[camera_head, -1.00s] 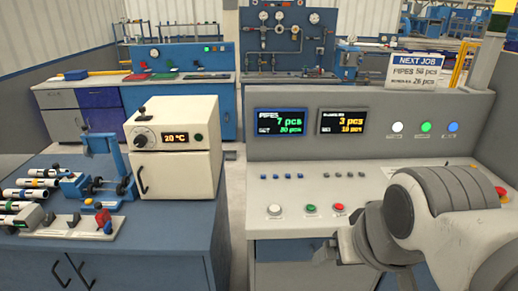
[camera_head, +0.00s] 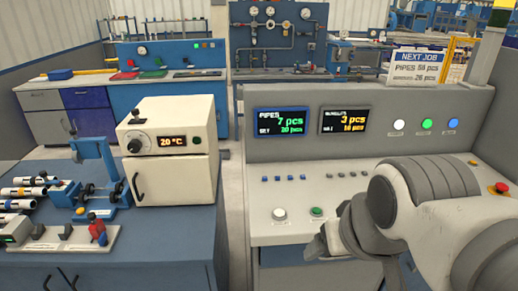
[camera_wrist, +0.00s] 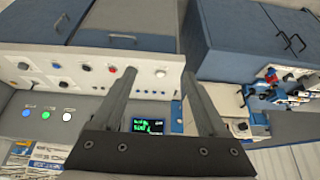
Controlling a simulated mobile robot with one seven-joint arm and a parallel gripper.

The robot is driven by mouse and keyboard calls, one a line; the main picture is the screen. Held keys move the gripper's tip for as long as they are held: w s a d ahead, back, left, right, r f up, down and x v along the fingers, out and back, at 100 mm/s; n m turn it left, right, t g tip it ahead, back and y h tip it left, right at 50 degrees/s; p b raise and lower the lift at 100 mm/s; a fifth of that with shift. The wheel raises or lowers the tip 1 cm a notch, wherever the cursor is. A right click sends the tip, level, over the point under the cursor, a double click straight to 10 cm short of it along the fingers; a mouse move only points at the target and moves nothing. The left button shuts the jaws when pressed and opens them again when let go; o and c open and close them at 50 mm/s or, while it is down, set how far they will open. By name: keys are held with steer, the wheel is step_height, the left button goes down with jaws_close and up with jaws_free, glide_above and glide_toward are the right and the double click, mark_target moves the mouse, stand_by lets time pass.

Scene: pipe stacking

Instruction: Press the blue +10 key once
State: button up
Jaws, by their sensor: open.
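A row of small blue keys (camera_head: 284,178) sits on the sloping desk of the grey console, below the left display. Their labels are too small to read, so I cannot tell which is +10. My gripper (camera_head: 318,246) is open and empty over the console's front edge, nearer the camera than the blue keys and to their right. In the wrist view my gripper (camera_wrist: 158,72) shows its two fingers spread apart, with the console seen upside down. The left display (camera_head: 281,121) reads PIPES 7 pcs.
A white button (camera_head: 279,214) and a green button (camera_head: 317,212) stand near the desk's front edge. Grey keys (camera_head: 346,174) lie right of the blue ones. A red emergency button (camera_head: 502,187) is at far right. A cream oven (camera_head: 174,150) stands left, across a gap.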

jaws_close()
stand_by(1.4)
